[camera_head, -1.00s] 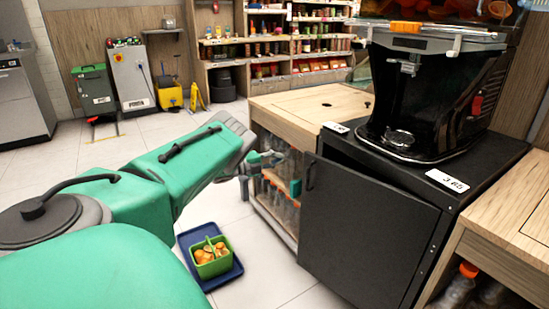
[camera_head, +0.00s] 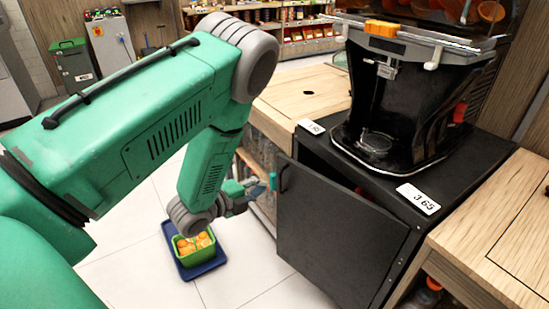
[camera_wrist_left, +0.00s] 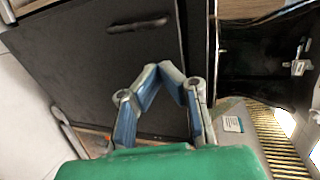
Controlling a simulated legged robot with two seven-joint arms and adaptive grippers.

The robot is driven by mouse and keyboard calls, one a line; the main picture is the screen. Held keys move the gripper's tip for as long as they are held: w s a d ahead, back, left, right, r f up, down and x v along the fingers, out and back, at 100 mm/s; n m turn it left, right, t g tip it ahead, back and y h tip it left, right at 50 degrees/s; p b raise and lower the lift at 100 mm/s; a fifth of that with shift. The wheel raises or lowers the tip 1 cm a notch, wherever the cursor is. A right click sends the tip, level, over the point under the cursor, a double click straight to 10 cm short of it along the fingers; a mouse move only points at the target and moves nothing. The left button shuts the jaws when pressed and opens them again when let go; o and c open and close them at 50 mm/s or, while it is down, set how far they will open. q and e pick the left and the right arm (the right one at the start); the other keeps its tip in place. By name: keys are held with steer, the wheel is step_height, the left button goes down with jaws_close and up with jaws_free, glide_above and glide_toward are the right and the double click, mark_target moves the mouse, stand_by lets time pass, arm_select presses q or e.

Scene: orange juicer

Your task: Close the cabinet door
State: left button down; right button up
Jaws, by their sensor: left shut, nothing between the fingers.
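The black cabinet door (camera_head: 335,235) under the juicer stands ajar, its left edge swung outward and a dark gap showing along its top. Its handle (camera_head: 284,178) is near the upper left edge. My left gripper (camera_head: 272,182) is shut and empty beside that left edge, close to the handle; I cannot tell whether it touches. In the left wrist view, the fingers (camera_wrist_left: 166,70) meet in front of the door face (camera_wrist_left: 85,65), with the handle (camera_wrist_left: 138,23) beyond them. My right gripper is not in view.
The black juicer (camera_head: 415,95) stands on the cabinet top (camera_head: 455,180). Wooden counters flank it on the left (camera_head: 305,90) and right (camera_head: 500,240). A green basket of oranges (camera_head: 195,246) sits on a blue tray (camera_head: 207,268) on the floor. Tiled floor before the door is clear.

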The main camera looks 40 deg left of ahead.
arm_select(q)
steer(key=s+d+r, duration=0.1)
steer(key=s, duration=0.1)
steer(key=b, duration=0.2)
glide_toward(296, 171)
steer(key=f, duration=0.1)
steer(key=x, duration=0.4)
steer(key=b+x, duration=0.1)
steer(key=x, duration=0.1)
steer(key=shift+w+d+r, duration=0.25)
steer(key=shift+r, duration=0.05)
steer(key=shift+w, duration=0.5)
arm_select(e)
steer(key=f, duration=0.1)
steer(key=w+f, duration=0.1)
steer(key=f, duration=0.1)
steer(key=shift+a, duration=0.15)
